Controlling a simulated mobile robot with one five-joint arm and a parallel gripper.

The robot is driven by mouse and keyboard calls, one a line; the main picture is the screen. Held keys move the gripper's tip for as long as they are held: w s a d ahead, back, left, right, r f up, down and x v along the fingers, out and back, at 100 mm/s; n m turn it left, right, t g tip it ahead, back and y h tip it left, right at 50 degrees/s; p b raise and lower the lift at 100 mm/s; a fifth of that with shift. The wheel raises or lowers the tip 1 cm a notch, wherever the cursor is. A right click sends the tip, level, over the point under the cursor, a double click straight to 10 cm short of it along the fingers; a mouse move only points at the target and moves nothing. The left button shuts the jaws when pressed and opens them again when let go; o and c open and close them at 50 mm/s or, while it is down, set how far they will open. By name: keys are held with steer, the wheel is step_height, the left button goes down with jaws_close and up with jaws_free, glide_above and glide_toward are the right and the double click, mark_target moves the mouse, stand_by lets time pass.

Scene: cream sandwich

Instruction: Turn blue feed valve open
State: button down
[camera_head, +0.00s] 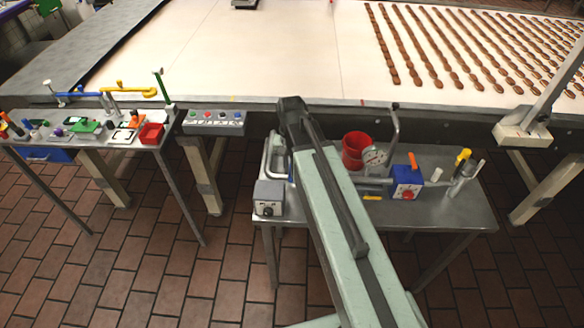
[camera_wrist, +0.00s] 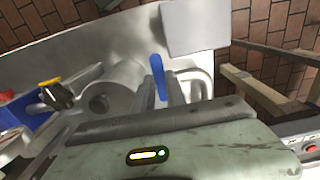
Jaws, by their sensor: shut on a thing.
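The blue valve handle (camera_wrist: 158,72) shows in the wrist view as a slim blue lever standing up between my fingers. My gripper (camera_wrist: 162,92) is shut on it, with a grey finger on each side. The handle's lower part and the valve body under it are hidden by my fingers and wrist. In the head view my arm covers this spot, and the fingers cannot be made out there. How far the valve is turned cannot be told.
A grey box (camera_head: 268,196), a red bucket (camera_head: 354,150), a gauge (camera_head: 374,156) and a blue box (camera_head: 407,186) with an orange lever crowd the steel table. A metal cylinder (camera_wrist: 112,88) is beside my fingers. The conveyor (camera_head: 240,60) lies behind.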

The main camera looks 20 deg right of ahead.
steer(key=shift+a, duration=0.1)
steer(key=shift+w+a+m, duration=0.3)
steer(key=shift+w+m, duration=0.25)
steer(key=shift+m, duration=2.1)
steer(key=shift+w+a+m, duration=0.35)
steer(key=shift+w+m, duration=0.25)
steer(key=shift+m, duration=2)
steer(key=shift+w+a+m, duration=0.3)
steer(key=shift+w+m, duration=0.25)
steer(key=shift+m, duration=2.1)
steer(key=c, duration=1.4)
jaws_free()
steer(key=shift+o, duration=0.2)
